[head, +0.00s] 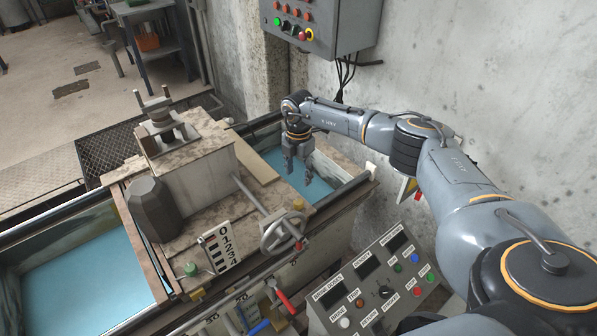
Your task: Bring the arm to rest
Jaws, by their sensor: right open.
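My right arm (450,180) reaches in from the right side of the head view and stretches toward the middle. Its right gripper (299,178) points down over the right-hand basin of blue liquid (318,188). The fingers are apart, and I see nothing between them. I cannot tell how far the fingertips are above the liquid. My left gripper does not show.
A handwheel (282,231) stands left of and below the gripper. A control console (372,285) with buttons is at the front. A wall box (322,22) hangs behind the arm. A second blue basin (85,285) lies at left, and a workbench (150,30) stands at the back.

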